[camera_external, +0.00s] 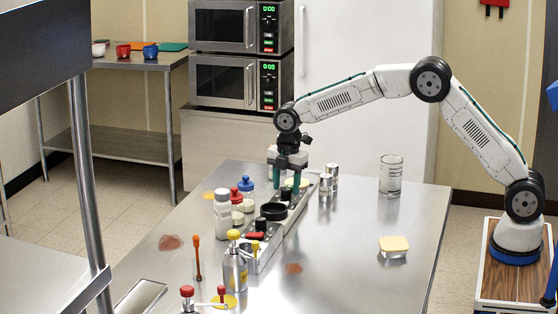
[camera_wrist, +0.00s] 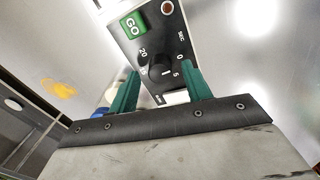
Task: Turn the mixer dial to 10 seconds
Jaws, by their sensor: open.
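A green GO button (camera_wrist: 133,25) is above the knob in the wrist view. My gripper (camera_wrist: 163,80) is open, its green fingers on both sides of the knob; contact cannot be told. In the external view my gripper (camera_external: 287,188) points down over the far part of the long grey unit.
Metal cans (camera_external: 332,176) stand close right of my gripper. Red and blue capped bottles (camera_external: 246,188) and a white jar (camera_external: 222,214) stand to its left.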

